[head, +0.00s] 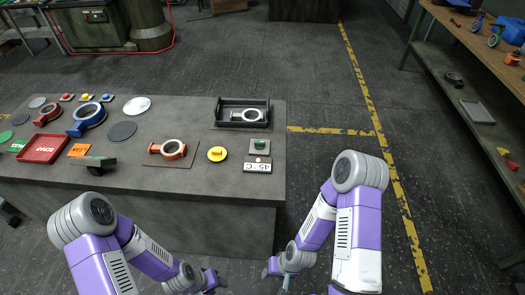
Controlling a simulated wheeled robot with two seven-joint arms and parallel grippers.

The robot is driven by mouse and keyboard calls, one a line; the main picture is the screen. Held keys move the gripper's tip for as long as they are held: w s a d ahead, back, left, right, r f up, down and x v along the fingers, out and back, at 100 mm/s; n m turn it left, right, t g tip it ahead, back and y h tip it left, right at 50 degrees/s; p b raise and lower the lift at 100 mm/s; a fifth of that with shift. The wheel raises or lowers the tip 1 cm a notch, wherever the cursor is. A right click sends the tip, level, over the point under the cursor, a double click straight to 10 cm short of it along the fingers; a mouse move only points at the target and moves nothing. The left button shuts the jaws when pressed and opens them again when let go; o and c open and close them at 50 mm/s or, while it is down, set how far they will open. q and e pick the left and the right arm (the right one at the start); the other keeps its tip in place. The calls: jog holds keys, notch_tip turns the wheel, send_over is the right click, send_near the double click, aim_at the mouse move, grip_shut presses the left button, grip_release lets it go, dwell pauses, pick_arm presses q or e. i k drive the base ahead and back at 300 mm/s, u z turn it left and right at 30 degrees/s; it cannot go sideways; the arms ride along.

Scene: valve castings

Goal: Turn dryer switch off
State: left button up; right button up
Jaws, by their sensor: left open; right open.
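A small square plate with a green rocker-like piece (259,146) lies near the right end of the grey table. It looks like the switch, but its position is too small to read. Just in front of it is a white label reading about 45 °C (257,167), with a small red dot above it. My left gripper (211,282) is low in front of the table, at the bottom of the head view, open and empty. My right gripper (273,270) is also low, near the table's right front corner, open, with its tips partly hidden. Both are apart from the switch.
The table (225,184) also holds a yellow knob (217,154), an orange ring valve (172,149), a black tray (223,113) with a ring casting (252,115), a blue valve (84,121) and a red SCRAP tray (42,149). Shelving (470,60) stands at right; floor between is clear.

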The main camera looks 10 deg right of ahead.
aim_at(258, 145)
jog(key=k, duration=0.2)
jog(key=z, duration=1.55)
jog(key=i, duration=1)
jog(key=u, duration=1.35)
